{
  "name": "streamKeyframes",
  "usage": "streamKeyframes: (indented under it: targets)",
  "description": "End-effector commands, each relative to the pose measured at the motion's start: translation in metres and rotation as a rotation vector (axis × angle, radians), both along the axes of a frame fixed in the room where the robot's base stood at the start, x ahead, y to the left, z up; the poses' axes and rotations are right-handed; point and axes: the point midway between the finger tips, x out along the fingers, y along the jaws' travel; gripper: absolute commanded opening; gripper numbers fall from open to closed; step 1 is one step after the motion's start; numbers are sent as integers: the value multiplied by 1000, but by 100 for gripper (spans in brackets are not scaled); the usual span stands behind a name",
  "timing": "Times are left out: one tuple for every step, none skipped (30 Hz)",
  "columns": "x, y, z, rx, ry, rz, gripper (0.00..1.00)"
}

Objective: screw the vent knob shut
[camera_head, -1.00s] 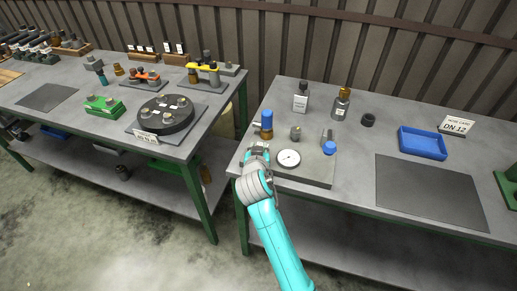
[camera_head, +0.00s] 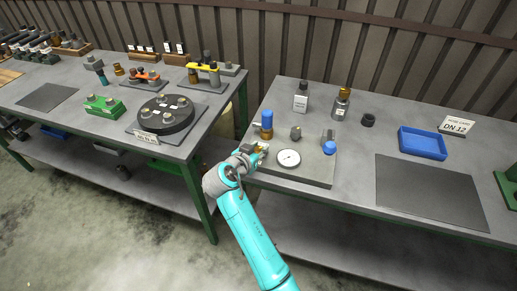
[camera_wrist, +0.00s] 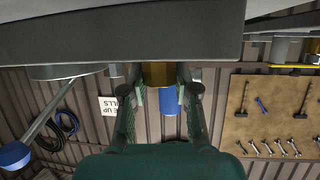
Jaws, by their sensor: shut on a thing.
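The vent knob, as I take it, is the brass-coloured cylinder (camera_wrist: 158,74) between my two fingers in the wrist view. My gripper (camera_wrist: 158,88) is shut on it, one finger on each side. In the head view my gripper (camera_head: 261,150) is at the left front of the grey plate (camera_head: 308,174), left of the round white gauge (camera_head: 289,158). The knob is mostly hidden there. A blue-topped brass fitting (camera_head: 267,120) stands upright just behind my gripper. A blue cylinder (camera_wrist: 171,102) also shows beyond the knob in the wrist view. The thread is hidden.
A grey knob (camera_head: 296,133) and a blue-ended fitting (camera_head: 329,146) are on the plate. Two bottles (camera_head: 301,98) (camera_head: 341,104), a black ring (camera_head: 367,120) and a blue tray (camera_head: 422,143) stand behind and right. The dark mat (camera_head: 430,190) is clear. A gap separates the left bench.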

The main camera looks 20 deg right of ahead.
Motion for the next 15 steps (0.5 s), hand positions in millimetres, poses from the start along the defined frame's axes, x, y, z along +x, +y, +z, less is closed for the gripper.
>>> streamKeyframes:
  targets:
    - [0, 0, -1, 0, 1, 0, 0]
    - [0, 0, -1, 0, 1, 0, 0]
    - [0, 0, -1, 1, 2, 0, 0]
    - [0, 0, -1, 1, 2, 0, 0]
    - [0, 0, -1, 1, 2, 0, 0]
    - [0, 0, -1, 1, 2, 1, 0]
    - [0, 0, -1, 1, 2, 1, 35]
    - [0, 0, -1, 1, 2, 1, 42]
    - [0, 0, -1, 1, 2, 1, 52]
    - [0, 0, -1, 1, 2, 1, 56]
    - [0, 0, -1, 1, 2, 1, 56]
    - [0, 0, -1, 0, 1, 1, 56]
    - [0, 0, -1, 0, 1, 1, 56]
    - [0, 0, -1, 0, 1, 1, 56]
    - [0, 0, -1, 0, 1, 1, 56]
